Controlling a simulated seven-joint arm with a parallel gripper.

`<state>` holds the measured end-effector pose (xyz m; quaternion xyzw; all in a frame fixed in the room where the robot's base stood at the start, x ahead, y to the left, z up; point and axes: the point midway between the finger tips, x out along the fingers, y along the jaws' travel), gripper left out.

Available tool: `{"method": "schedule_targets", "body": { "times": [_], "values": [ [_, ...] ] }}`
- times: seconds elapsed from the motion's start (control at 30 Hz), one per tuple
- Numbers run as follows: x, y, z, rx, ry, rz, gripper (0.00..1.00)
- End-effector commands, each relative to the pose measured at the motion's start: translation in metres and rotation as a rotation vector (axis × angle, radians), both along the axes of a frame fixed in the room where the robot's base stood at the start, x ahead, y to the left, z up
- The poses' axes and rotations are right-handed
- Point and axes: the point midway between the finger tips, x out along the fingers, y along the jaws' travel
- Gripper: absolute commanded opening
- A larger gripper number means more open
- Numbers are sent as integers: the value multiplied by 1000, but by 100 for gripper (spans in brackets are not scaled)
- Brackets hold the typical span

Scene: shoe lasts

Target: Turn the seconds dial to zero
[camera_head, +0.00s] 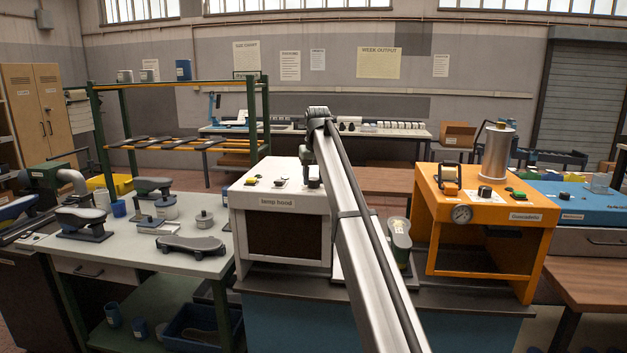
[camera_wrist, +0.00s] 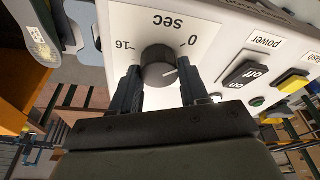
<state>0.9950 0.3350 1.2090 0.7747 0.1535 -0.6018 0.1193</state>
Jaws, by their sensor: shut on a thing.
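The seconds dial (camera_wrist: 157,68) is a dark round knob on a white panel labelled "SEC" (camera_wrist: 168,20), which appears upside down in the wrist view. Its scale has 16 at the left and 0 at the right. A light mark on the knob points to the right side of the picture, lower than the printed 0. My gripper (camera_wrist: 160,72) is shut on the dial, one finger on each side. In the head view my gripper (camera_head: 311,178) is over the top of the white lamp hood (camera_head: 278,202), and the dial cannot be made out there.
Beside the dial are an on/off power switch (camera_wrist: 246,71), a yellow button (camera_wrist: 291,81) and a green button (camera_wrist: 257,101). An orange machine (camera_head: 487,210) with a gauge stands farther right.

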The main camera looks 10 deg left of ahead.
Motion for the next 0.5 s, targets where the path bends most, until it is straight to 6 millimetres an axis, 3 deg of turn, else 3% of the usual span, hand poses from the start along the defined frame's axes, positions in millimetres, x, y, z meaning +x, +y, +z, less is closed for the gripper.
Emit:
{"method": "schedule_targets", "body": {
  "times": [0.1,0.13,0.3,0.5],
  "values": [
    [0,0,0,0,0,72,25],
    [0,1,0,1,0,79,45],
    [0,1,0,0,0,74,62],
    [0,0,0,0,0,72,64]
  ]
}}
